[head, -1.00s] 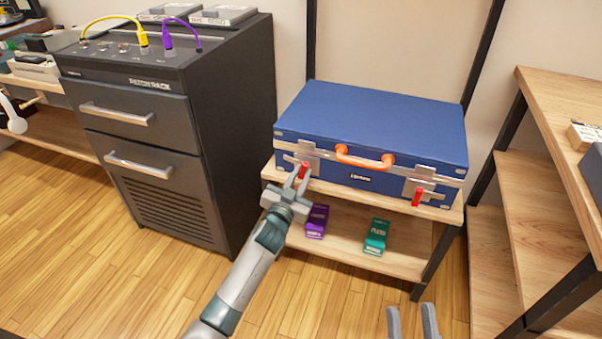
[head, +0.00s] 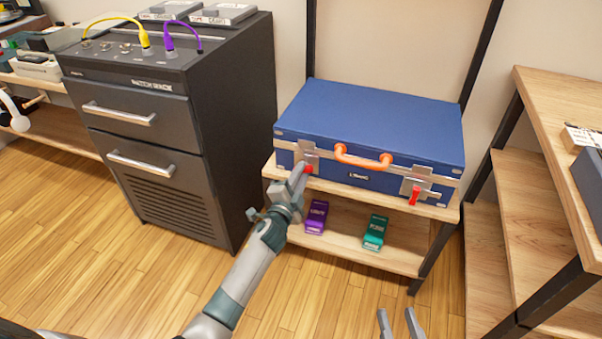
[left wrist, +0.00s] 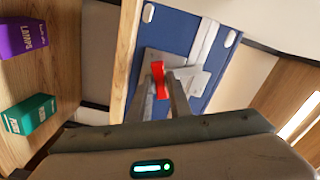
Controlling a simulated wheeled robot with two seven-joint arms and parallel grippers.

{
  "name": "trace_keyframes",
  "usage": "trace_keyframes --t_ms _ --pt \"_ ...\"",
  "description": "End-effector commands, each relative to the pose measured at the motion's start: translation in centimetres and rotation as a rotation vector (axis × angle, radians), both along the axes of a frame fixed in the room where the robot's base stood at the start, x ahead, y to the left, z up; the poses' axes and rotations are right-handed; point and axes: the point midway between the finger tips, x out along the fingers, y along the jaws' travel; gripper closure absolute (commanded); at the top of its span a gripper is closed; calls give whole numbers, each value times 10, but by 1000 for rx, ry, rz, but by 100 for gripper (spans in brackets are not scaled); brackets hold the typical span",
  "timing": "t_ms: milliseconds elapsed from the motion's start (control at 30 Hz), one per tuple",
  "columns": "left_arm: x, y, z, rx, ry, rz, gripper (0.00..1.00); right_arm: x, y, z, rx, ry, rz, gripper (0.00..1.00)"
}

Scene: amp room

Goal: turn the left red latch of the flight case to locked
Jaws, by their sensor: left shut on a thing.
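The blue flight case (head: 372,122) lies closed on the top of a wooden shelf unit, with an orange handle (head: 362,160) on its front. The left red latch (head: 308,169) is on the front left metal plate, partly hidden by my left gripper (head: 300,176). In the left wrist view my left gripper (left wrist: 164,88) is shut on the red latch (left wrist: 158,78), one finger on each side of it. The right red latch (head: 414,195) hangs downward on its plate. My right gripper (head: 399,324) is at the bottom edge, fingers apart, touching nothing.
A dark rack cabinet (head: 165,120) with drawers stands left of the case. A purple box (head: 316,216) and a green box (head: 375,232) sit on the lower shelf. A wooden shelf (head: 545,200) stands at the right. The floor in front is clear.

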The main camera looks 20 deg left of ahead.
Motion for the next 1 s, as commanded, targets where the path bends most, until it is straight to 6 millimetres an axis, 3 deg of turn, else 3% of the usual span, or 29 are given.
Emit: trace_keyframes --t_ms 433,1000 --pt "0 -1 -1 339 -10 -2 100 0 -1 -6 -10 36 1 66" --pt "-1 -1 -2 421 -13 -2 100 0 -2 -8 -13 44 1 66"
